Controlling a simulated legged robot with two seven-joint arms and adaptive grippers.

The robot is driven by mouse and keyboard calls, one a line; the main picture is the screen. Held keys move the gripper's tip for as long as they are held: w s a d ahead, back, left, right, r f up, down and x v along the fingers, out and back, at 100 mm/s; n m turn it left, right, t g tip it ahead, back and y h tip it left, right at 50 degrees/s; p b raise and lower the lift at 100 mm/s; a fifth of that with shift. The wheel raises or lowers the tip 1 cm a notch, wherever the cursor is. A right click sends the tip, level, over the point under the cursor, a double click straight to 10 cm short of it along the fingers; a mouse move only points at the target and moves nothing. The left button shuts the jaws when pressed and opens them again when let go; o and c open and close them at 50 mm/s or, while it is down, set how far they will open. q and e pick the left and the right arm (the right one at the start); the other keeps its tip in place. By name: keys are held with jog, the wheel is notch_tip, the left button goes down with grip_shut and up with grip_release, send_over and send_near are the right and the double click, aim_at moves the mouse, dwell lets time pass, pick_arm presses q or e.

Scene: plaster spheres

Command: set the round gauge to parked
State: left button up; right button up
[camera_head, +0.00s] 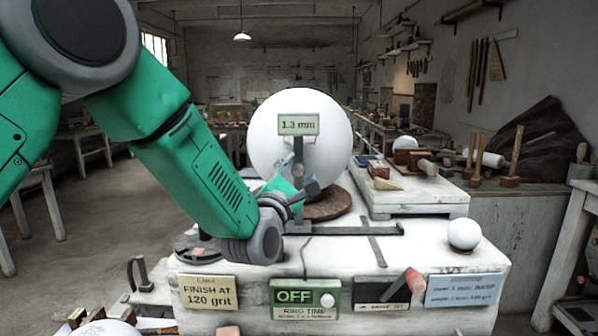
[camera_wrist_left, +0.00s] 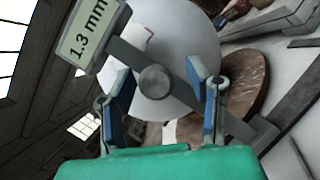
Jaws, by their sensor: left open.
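The round gauge has a pale display (camera_head: 298,125) reading "1.3 mm" on a grey post in front of a large white plaster sphere (camera_head: 262,135). In the left wrist view the display (camera_wrist_left: 88,30) tilts at upper left, and a grey bar with a round knob (camera_wrist_left: 155,82) crosses the picture. My left gripper (camera_head: 301,174) is at the post below the display. Its two blue-grey fingers (camera_wrist_left: 162,78) are open, one on each side of the knob. I cannot tell whether they touch anything. My right gripper is not in view.
The sphere stands on a brown round base (camera_head: 330,207) on a white bench (camera_head: 345,245). A green "OFF" panel (camera_head: 303,297) and a red-handled lever (camera_head: 414,281) are on its front. A small white ball (camera_head: 464,234) and a tool-covered slab (camera_head: 415,203) are on the right.

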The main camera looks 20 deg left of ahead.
pick_arm(q)
jog(key=shift+a, duration=0.15)
grip_shut()
jog(key=w+d+b, duration=0.2)
jog(key=d+b, duration=0.1)
jog(key=d, duration=0.7)
jog(key=w+d+b, duration=0.3)
jog(key=d+b, duration=0.1)
jog(key=d, duration=0.5)
jog(key=shift+w+d, duration=0.2)
jog(key=shift+d, duration=0.15)
jog(key=shift+a, duration=0.1)
